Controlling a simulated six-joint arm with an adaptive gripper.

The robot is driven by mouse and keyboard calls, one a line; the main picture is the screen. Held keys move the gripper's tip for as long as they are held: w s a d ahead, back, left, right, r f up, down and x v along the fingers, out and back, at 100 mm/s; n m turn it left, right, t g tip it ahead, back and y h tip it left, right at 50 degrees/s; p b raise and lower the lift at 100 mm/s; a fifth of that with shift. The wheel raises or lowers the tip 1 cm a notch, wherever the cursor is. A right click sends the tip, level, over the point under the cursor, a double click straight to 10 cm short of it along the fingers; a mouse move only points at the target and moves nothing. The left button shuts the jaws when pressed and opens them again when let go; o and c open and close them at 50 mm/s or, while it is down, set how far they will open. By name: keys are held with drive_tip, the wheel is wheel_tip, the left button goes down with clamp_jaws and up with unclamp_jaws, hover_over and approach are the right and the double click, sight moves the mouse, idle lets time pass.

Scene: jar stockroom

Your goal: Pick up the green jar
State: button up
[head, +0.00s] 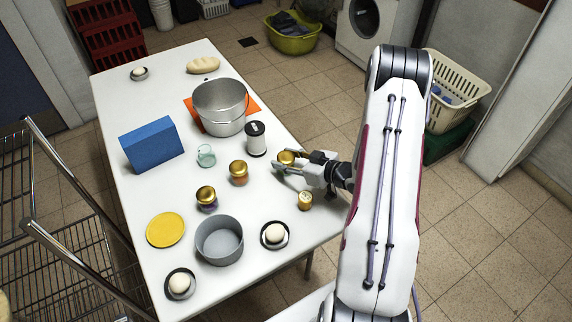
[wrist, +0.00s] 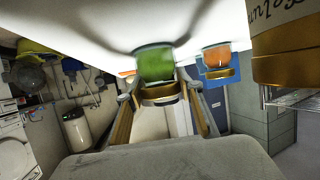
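The green jar (wrist: 154,62) with a gold lid shows in the wrist view, upside down in the picture, between and just beyond my fingertips. In the head view only its gold lid (head: 287,156) shows clearly, near the table's right edge; my fingers hide most of its body. My gripper (head: 291,163) reaches in from the right, low over the table. In the wrist view my gripper (wrist: 158,88) has its fingers apart, one on each side of the jar, with small gaps visible. The exact depth between fingertips and jar is hard to tell.
An orange jar (head: 238,173) and a dark jar (head: 206,198) stand to the left on the white table (head: 135,95). A small cream-labelled jar (head: 305,201) stands close in front of my gripper. A white canister (head: 256,140) and steel pot (head: 220,105) stand behind.

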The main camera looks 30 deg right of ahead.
sight(286, 156)
drive_tip(key=shift+c, duration=1.2)
drive_tip(key=shift+r, duration=0.2)
drive_tip(key=shift+r, duration=4.8)
